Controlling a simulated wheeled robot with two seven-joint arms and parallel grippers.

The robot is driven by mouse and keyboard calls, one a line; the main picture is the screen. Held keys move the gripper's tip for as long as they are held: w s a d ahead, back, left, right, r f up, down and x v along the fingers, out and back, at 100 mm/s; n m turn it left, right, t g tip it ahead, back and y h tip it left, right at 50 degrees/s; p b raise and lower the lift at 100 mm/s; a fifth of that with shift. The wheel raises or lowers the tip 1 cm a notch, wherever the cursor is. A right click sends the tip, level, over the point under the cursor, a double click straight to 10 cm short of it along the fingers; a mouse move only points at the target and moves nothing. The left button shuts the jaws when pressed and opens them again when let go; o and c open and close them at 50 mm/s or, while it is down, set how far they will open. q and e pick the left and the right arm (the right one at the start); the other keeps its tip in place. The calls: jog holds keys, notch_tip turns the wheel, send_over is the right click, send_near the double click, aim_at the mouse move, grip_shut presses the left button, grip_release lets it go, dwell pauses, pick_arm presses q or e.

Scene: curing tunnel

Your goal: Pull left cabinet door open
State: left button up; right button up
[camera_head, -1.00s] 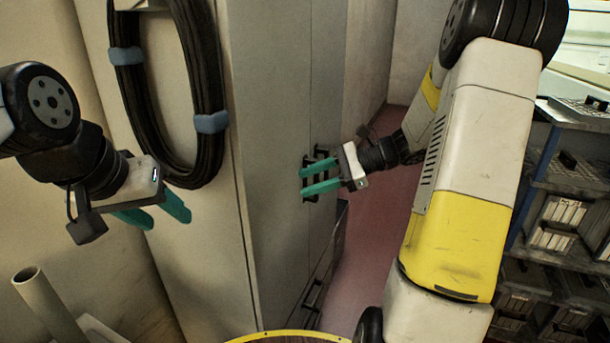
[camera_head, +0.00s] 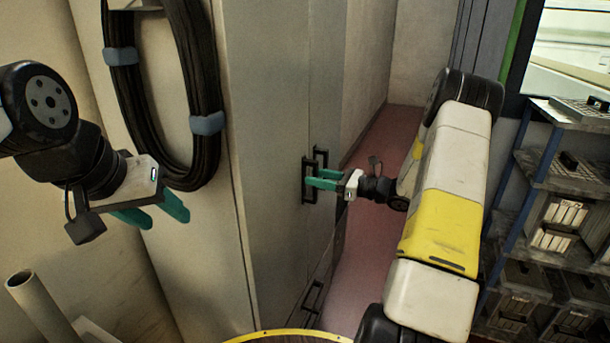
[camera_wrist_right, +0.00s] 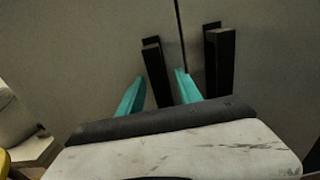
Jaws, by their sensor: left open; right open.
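The grey cabinet's left door (camera_head: 275,150) is shut, with a dark upright bar handle (camera_head: 307,190) near its right edge. My right gripper (camera_head: 316,178) is open at this handle. In the right wrist view, its teal fingers (camera_wrist_right: 158,92) stand either side of the left handle (camera_wrist_right: 155,72), and I cannot tell whether they touch it. The right door's handle (camera_wrist_right: 219,62) stands outside the right finger, across the dark seam. My left gripper (camera_head: 155,216) is open and empty, away from the doors, in front of the cabinet's side.
A black cable coil (camera_head: 200,100) hangs on the cabinet's side. A lower dark handle (camera_head: 312,300) is on the cabinet front. A shelf rack (camera_head: 545,185) with boxes stands at the right. Reddish floor (camera_head: 365,225) is clear beside the cabinet. A pale pipe (camera_head: 40,300) stands at lower left.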

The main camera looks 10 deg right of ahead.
jog(key=shift+w+a, duration=0.2)
jog(key=shift+a, duration=0.1)
grip_shut()
dwell(1.3)
